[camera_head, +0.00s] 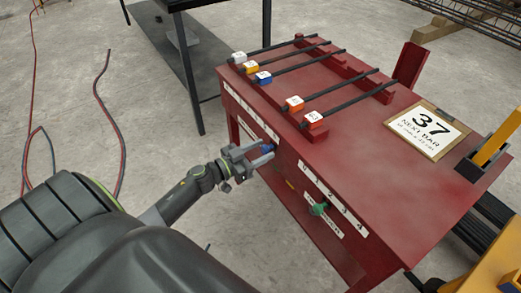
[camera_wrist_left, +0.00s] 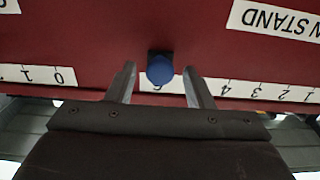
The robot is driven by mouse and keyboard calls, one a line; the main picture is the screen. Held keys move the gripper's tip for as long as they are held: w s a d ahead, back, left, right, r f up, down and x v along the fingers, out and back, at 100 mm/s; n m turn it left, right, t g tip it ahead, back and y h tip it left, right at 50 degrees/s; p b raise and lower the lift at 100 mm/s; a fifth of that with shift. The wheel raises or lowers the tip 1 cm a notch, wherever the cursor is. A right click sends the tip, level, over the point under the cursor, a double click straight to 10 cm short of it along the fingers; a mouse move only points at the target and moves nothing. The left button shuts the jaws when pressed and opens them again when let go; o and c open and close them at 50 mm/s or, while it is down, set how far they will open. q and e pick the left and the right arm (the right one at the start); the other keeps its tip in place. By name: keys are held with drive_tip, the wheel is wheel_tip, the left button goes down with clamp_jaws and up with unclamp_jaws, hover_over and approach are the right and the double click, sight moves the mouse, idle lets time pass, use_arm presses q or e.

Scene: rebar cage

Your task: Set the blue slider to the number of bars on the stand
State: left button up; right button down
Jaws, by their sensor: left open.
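The blue slider (camera_head: 267,149) is a round knob on the front face of the red stand (camera_head: 400,190). In the left wrist view the blue slider (camera_wrist_left: 160,69) sits between my two finger tips, with a gap on each side. My left gripper (camera_head: 264,155) is open around it; it also shows in the left wrist view (camera_wrist_left: 163,85). A white number strip runs behind the slider; the digit there is partly hidden. Several black bars (camera_head: 345,93) lie across the stand top, with coloured end blocks: white, orange, blue, orange and red. My right gripper is out of view.
A green slider (camera_head: 318,209) sits on the same front face, by a second number strip (camera_head: 330,195). A "37 NEXT BAR" sign (camera_head: 427,128) lies on the top. A yellow upright piece (camera_head: 497,138) stands at the right. Cables lie on the floor at left.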

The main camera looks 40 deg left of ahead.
sight(265, 134)
use_arm(q)
drive_tip(key=shift+w+d, duration=0.1)
drive_tip(key=shift+w, duration=0.05)
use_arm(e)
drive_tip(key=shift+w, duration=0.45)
use_arm(q)
drive_tip(key=shift+c, duration=0.2)
